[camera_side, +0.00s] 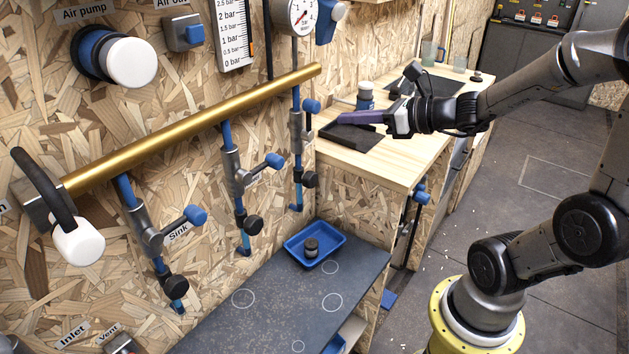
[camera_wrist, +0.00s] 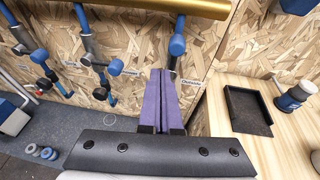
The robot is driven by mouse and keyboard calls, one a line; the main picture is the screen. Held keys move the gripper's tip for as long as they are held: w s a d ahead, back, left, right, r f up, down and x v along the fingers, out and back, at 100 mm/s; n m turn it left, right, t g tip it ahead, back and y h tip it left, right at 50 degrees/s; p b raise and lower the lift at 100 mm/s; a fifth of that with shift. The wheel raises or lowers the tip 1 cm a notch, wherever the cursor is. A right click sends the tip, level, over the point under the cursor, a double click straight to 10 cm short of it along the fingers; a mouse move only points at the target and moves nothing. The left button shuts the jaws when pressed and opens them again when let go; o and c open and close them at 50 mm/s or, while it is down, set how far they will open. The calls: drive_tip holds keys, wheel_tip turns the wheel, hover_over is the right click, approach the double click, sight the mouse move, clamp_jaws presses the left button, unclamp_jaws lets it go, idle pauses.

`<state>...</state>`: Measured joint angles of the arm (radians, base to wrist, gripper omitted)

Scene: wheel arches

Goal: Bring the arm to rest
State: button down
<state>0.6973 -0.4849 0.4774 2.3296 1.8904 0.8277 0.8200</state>
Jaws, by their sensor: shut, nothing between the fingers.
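My gripper (camera_side: 345,117) is shut and empty, its purple fingers together. In the side view it is above the near left part of the wooden counter (camera_side: 399,165), over a black tray (camera_side: 352,136), and points left toward the chipboard wall. In the wrist view the closed fingers (camera_wrist: 161,75) point at the wall, with a blue-capped valve handle (camera_wrist: 177,45) just beyond them to the right. I cannot tell how far the fingertips are from the wall.
A blue-and-white jar (camera_side: 365,97) stands on the counter behind my gripper. A brass pipe (camera_side: 195,128) with several blue-handled valves runs along the wall. The floor on the right is open.

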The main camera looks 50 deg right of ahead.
drive_tip(key=s+a+r+n+g+y, duration=0.1)
drive_tip(key=s+a+n+g+y, duration=0.25)
drive_tip(key=a+n, duration=0.5)
drive_tip(key=s+a+n+g+y, duration=0.2)
drive_tip(key=s+a+n, duration=0.3)
drive_tip(key=a+n, duration=0.35)
drive_tip(key=s+f+n+g+h, duration=0.2)
drive_tip(key=s+f+n+g, duration=0.1)
drive_tip(key=s+n, duration=0.5)
drive_tip(key=s+d+f+n+h, duration=0.1)
drive_tip(key=d+n+h, duration=0.4)
drive_tip(key=d+n, duration=0.3)
drive_tip(key=shift+s+d+f+n, duration=0.2)
drive_tip(key=shift+d+n, duration=0.1)
drive_tip(key=shift+n, duration=0.5)
